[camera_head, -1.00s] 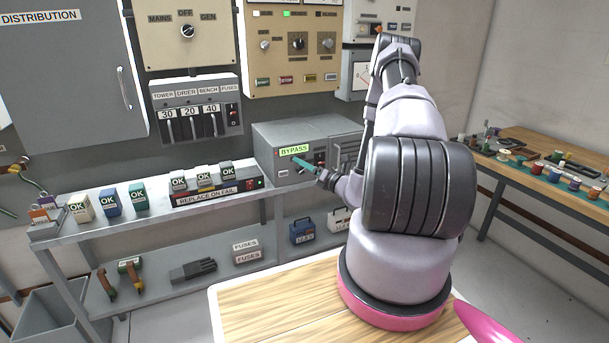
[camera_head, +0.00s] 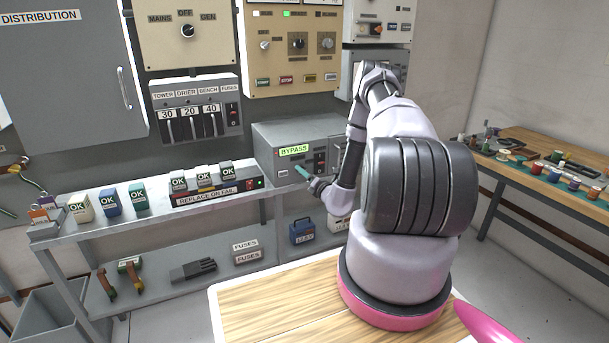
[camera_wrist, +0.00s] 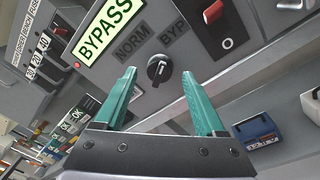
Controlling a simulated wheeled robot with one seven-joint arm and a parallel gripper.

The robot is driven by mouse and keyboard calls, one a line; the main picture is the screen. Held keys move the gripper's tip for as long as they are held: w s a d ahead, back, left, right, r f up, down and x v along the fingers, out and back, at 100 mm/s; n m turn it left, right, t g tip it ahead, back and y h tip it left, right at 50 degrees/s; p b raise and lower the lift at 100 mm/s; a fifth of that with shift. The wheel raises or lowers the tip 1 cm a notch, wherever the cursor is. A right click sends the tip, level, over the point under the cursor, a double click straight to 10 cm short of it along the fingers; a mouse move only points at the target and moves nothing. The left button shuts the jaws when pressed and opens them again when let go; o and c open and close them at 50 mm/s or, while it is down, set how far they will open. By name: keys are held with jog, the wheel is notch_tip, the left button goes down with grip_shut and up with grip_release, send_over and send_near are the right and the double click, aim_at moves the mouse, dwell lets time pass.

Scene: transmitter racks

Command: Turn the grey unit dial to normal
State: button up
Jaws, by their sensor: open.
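The grey unit (camera_head: 283,134) stands on the bench top, with a green-lit BYPASS sign (camera_head: 294,150). In the wrist view its dial (camera_wrist: 158,70) is a small black knob with a white mark, below the printed labels NORM (camera_wrist: 132,43) and BYP (camera_wrist: 173,31). The mark seems to lean toward the BYP side. My gripper (camera_wrist: 159,75) has teal fingers, open, one on each side of the dial in the picture. I cannot tell whether they reach around it; no contact shows. In the head view my gripper (camera_head: 303,171) is in front of the unit and hides the dial.
A red rocker switch (camera_wrist: 213,12) sits right of the dial on the same panel. A row of OK-marked blocks (camera_head: 110,199) stands on the bench to the left. A blue box (camera_head: 302,230) is on the shelf below. A side table (camera_head: 548,172) stands at the right.

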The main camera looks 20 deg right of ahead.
jog(key=shift+w, duration=0.4)
jog(key=shift+a, duration=0.1)
grip_shut()
jog(key=shift+n, duration=0.3)
jog(key=n, duration=1)
jog(key=shift+n+g+h, duration=0.3)
jog(key=shift+n+h, duration=0.1)
